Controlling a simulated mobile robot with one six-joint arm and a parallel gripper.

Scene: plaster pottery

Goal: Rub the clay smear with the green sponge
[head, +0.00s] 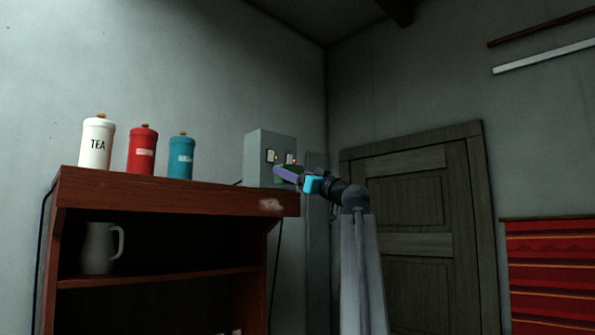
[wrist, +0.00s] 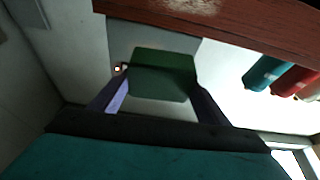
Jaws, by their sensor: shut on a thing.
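The clay smear (head: 271,204) is a pale patch on the front edge of the red-brown shelf top, near its right end. It also shows at the top of the wrist view (wrist: 192,5). My gripper (head: 282,174) is shut on the green sponge (wrist: 163,72), which sits between its two purple fingers. In the head view the sponge is mostly hidden by the fingers. The gripper appears a little above the smear in the head view, and the sponge is apart from the smear in the wrist view.
The shelf (head: 150,192) carries a white TEA canister (head: 97,145), a red canister (head: 142,152) and a teal canister (head: 180,158). A grey box (head: 262,150) with small red lights is behind my gripper. A jug (head: 98,250) stands on the lower shelf.

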